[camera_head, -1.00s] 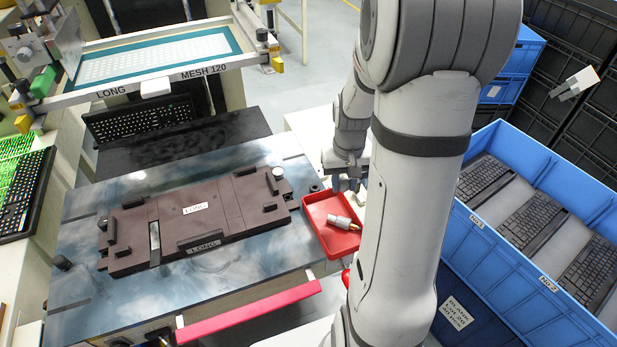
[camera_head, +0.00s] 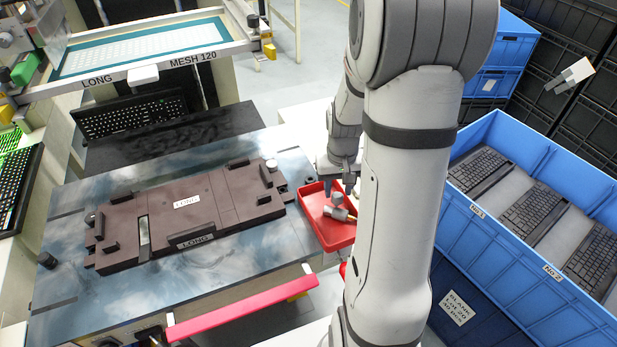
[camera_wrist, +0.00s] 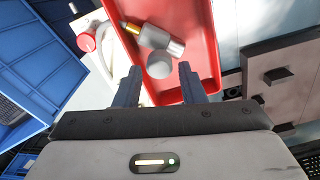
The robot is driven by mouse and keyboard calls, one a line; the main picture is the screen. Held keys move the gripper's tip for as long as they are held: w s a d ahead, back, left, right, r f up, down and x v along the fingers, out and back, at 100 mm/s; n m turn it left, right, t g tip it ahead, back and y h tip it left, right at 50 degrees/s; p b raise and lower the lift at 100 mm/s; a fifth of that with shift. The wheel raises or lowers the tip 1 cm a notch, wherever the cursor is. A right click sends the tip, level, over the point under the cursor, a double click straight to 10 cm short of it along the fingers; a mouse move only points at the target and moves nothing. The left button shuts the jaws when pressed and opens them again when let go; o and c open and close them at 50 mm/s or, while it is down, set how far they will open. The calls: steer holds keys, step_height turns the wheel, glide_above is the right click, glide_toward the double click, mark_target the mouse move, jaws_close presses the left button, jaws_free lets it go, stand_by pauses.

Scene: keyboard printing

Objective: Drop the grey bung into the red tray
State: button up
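The red tray (camera_head: 318,228) lies right of the brown fixture; the wrist view shows it too (camera_wrist: 204,22). The grey bung (camera_head: 337,199) is a small rounded piece over the tray's area, just below my gripper (camera_head: 338,186). In the wrist view the bung (camera_wrist: 159,66) appears between and beyond the fingertips, not touching either. My gripper (camera_wrist: 160,78) is open, its fingers well apart. A grey-silver cylinder with a brass tip (camera_wrist: 158,38) lies in the tray, beside or partly under the bung. I cannot tell whether the bung rests on the tray floor.
The brown fixture (camera_head: 185,202) sits on the table (camera_head: 230,268) left of the tray. A blue crate (camera_head: 500,262) with keyboards stands to the right. A white bottle with a red cap (camera_wrist: 88,42) is beside the tray. A screen frame (camera_head: 150,72) is behind.

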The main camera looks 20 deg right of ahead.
mark_target(337, 196)
steer(key=o, duration=0.3)
step_height(337, 196, up, 8)
steer(key=shift+f+b, duration=0.1)
steer(key=shift+b, duration=0.2)
stand_by(0.5)
steer(key=s+a+r+n+t, duration=0.1)
steer(key=s+a+r, duration=0.1)
steer(key=s+a, duration=0.2)
steer(key=s+a+r+t, duration=0.1)
steer(key=s+a+r, duration=0.2)
steer(key=s+a, duration=0.1)
steer(key=s+a+r+n+t, duration=0.1)
steer(key=s+a+r, duration=0.2)
steer(key=s+a, duration=0.1)
steer(key=shift+s+a+n, duration=0.2)
steer(key=shift+n, duration=0.1)
stand_by(0.4)
